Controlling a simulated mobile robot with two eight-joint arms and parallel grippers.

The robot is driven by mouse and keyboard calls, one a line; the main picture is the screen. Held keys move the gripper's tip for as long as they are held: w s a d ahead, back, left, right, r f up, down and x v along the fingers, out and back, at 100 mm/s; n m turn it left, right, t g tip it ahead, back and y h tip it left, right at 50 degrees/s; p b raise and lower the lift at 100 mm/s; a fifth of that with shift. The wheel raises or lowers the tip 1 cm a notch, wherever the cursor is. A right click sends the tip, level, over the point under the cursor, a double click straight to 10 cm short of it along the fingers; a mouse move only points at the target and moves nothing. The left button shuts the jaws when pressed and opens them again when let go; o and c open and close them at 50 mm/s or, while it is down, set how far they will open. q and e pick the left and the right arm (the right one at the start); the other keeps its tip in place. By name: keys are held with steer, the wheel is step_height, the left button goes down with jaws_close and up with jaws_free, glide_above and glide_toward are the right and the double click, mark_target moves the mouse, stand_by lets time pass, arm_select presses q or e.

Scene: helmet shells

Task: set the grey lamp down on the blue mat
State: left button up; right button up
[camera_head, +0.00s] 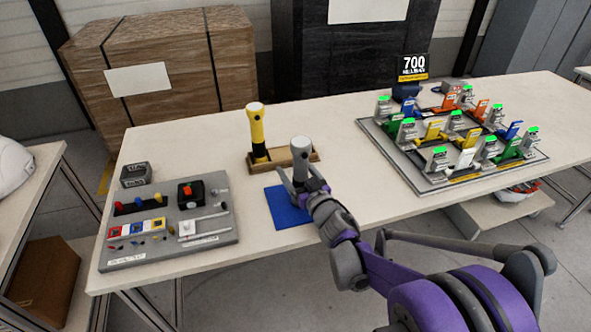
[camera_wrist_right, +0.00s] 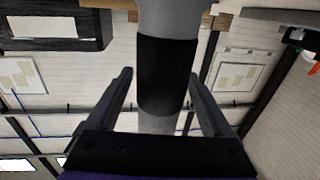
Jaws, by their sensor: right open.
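The grey lamp (camera_head: 300,153) stands upright over the right part of the blue mat (camera_head: 283,210), in front of the wooden holder. My right gripper (camera_head: 299,185) is around its lower part and hides its foot, so I cannot see whether it touches the mat. In the right wrist view the lamp, with a black band (camera_wrist_right: 165,75), is between the fingers of my right gripper (camera_wrist_right: 160,76). The jaws are open, with a gap on each side of the lamp. My left gripper is not in view.
A yellow lamp (camera_head: 256,130) stands at the left of the wooden holder (camera_head: 282,159). A grey tool board (camera_head: 165,254) lies to the left on the table (camera_head: 338,141). A large board with colored parts (camera_head: 440,187) lies to the right. The table between it and the mat is clear.

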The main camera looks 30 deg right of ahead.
steer(key=s, duration=0.7)
steer(key=s+a, duration=0.1)
steer(key=s, duration=0.2)
steer(key=shift+s+p, duration=0.35)
steer(key=shift+s, duration=0.05)
